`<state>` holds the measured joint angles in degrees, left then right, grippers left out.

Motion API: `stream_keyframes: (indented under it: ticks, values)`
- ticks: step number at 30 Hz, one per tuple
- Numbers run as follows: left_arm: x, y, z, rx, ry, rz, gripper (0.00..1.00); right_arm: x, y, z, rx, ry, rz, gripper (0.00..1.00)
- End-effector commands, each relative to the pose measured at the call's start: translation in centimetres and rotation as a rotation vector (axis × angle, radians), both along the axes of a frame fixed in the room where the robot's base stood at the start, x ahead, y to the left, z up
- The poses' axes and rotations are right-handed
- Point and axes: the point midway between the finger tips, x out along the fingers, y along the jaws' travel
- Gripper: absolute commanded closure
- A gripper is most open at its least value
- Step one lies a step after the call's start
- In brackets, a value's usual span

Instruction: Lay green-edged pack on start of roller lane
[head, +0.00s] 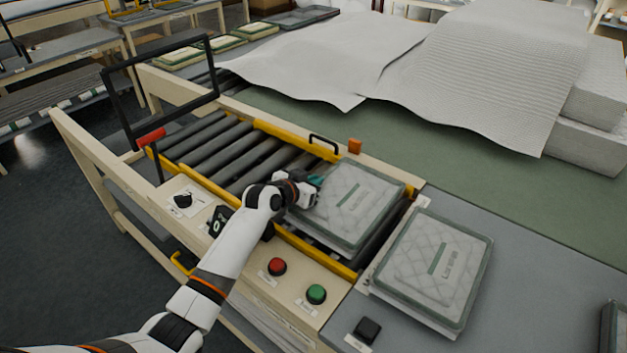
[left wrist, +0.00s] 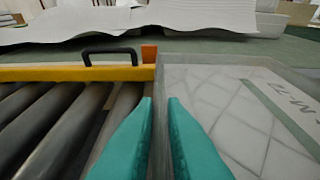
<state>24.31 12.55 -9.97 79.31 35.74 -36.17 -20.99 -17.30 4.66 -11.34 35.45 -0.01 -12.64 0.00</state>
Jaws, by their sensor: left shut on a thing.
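A clear quilted pack with a green edge (head: 361,202) lies flat over the right-hand end of the roller lane (head: 238,158). I cannot tell whether its whole underside touches the rollers. My left gripper (head: 316,183) is shut on the pack's left edge. In the left wrist view its teal fingertips (left wrist: 160,103) pinch that edge, with the pack (left wrist: 235,105) on the right and bare rollers (left wrist: 60,115) on the left. A second, similar green-edged pack (head: 432,268) lies on the grey table just right of the lane. My right gripper is out of view.
Yellow rails (head: 311,252) border the lane. A black handle (head: 324,143) and orange block (head: 355,147) stand on its far side. Red (head: 277,266) and green (head: 316,294) buttons sit on the front panel. A black frame (head: 160,84) stands over the lane's left part. White wadding (head: 480,65) covers the back.

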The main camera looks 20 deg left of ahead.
Motion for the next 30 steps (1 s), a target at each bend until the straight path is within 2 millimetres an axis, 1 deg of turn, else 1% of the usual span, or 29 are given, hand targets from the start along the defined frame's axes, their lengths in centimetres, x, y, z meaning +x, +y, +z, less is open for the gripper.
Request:
stream_keyframes:
  ticks: [6,15,19,20,21,23,30]
  values:
    - [0.0,0.0,-0.2,0.000,-0.001,0.000,1.00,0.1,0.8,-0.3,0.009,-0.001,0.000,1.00]
    - [0.0,0.0,-1.1,0.000,-0.002,0.001,1.00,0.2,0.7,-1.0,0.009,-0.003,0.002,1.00]
    - [0.0,0.0,-1.1,0.000,-0.001,0.000,1.00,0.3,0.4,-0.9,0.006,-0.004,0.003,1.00]
    - [0.0,0.0,-1.2,0.000,0.000,0.000,0.85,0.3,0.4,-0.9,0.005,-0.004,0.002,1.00]
    - [0.0,0.0,-1.2,0.000,0.000,0.000,0.78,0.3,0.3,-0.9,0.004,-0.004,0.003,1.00]
    - [0.0,0.0,-1.2,0.000,0.001,0.000,0.68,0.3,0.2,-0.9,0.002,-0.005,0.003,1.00]
    - [0.0,0.0,-1.2,0.001,0.002,0.000,0.68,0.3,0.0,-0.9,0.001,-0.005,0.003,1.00]
